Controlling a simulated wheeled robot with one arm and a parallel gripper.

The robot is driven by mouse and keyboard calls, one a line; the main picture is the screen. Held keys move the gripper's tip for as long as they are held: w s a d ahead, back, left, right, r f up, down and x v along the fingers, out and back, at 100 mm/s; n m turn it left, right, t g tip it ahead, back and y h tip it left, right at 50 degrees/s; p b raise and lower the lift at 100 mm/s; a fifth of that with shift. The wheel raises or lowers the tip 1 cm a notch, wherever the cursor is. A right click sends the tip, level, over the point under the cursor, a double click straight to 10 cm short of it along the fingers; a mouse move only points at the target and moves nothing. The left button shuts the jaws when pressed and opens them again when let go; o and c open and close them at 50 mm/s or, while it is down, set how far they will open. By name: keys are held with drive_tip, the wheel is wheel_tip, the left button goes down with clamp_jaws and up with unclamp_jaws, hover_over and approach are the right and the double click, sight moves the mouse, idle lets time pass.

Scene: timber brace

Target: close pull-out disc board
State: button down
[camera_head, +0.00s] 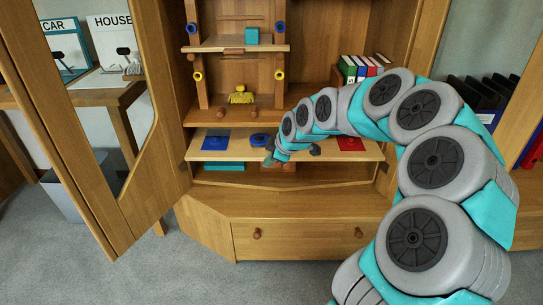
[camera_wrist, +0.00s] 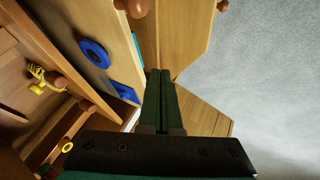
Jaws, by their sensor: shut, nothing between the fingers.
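The pull-out disc board (camera_head: 233,156) is a light wooden shelf in the cabinet. It sticks out past the frame around it. It carries a blue square (camera_head: 215,143), a blue ring (camera_head: 259,139) and a red square (camera_head: 351,144). My gripper (camera_head: 267,161) is shut and empty at the board's front edge, near the middle. In the wrist view the shut dark green fingers (camera_wrist: 160,73) lie beside the board (camera_wrist: 112,25) and its blue ring (camera_wrist: 95,53). I cannot tell whether they touch it. My arm hides part of the board right of the ring.
A drawer (camera_head: 300,240) with round knobs is below. An open cabinet door (camera_head: 75,130) stands at left. A yellow object (camera_head: 241,97) lies on the shelf above, with books (camera_head: 360,68) to the right. Grey carpet (camera_head: 130,270) in front is clear.

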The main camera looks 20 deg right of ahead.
drive_tip(key=w+f+p, duration=0.1)
drive_tip(key=w+f, duration=0.2)
drive_tip(key=w, duration=0.3)
drive_tip(key=shift+w+f, duration=0.2)
drive_tip(key=shift+f, duration=0.15)
drive_tip(key=shift+d, duration=0.1)
